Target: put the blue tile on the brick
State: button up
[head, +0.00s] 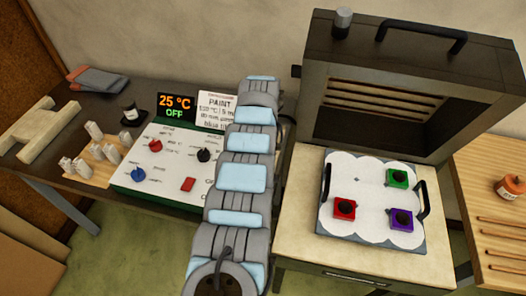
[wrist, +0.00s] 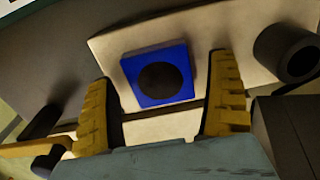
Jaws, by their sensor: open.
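The blue tile (wrist: 158,75) is square with a dark round spot on its face. In the wrist view it lies on a pale, flat surface (wrist: 115,45), and I cannot tell whether that surface is the brick. My gripper (wrist: 162,88) is open, one yellow finger on each side below the tile. The tile shows between and beyond the fingertips, with gaps at both sides; nothing is held. In the head view my arm hides the gripper and the blue tile is not visible. I cannot pick out the brick with certainty.
A white-topped tray (head: 370,228) with two black handles holds red (head: 345,203), green (head: 389,178) and purple (head: 391,221) tiles before the open kiln (head: 385,125). A control panel (head: 145,185) and pale blocks (head: 98,143) are left of my arm. A dark cylinder (wrist: 272,42) stands right of the tile.

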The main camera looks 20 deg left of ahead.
notch_tip(320, 180, up, 12)
jog(key=p, duration=0.1)
jog(key=shift+f, duration=0.1)
dwell(0.5)
